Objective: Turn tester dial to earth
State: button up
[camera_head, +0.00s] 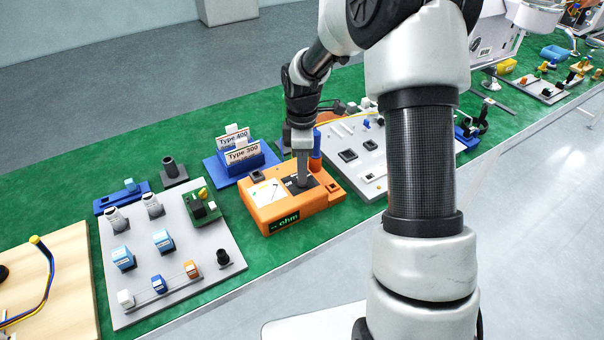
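The orange tester (270,215) with a green "ohm" label (284,222) on its front sits on the green table mat, near the middle. It has a white meter face (266,193) on the left of its top and a dark panel (318,188) on the right. My gripper (301,184) points straight down at the dark panel, its fingertips at or just above the surface. The fingers look close together, but whether they hold anything is hidden. The dial itself is hidden behind the fingers, and its setting cannot be read.
A blue holder (225,172) with "Type 400" and "Type 300" cards stands behind the tester. A blue cylinder (315,145) rises close behind my gripper. Grey boards with parts lie left (200,262) and right (368,168). Bare green mat (60,200) shows at far left.

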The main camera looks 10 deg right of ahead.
jog(key=shift+f, duration=0.8)
grip_shut()
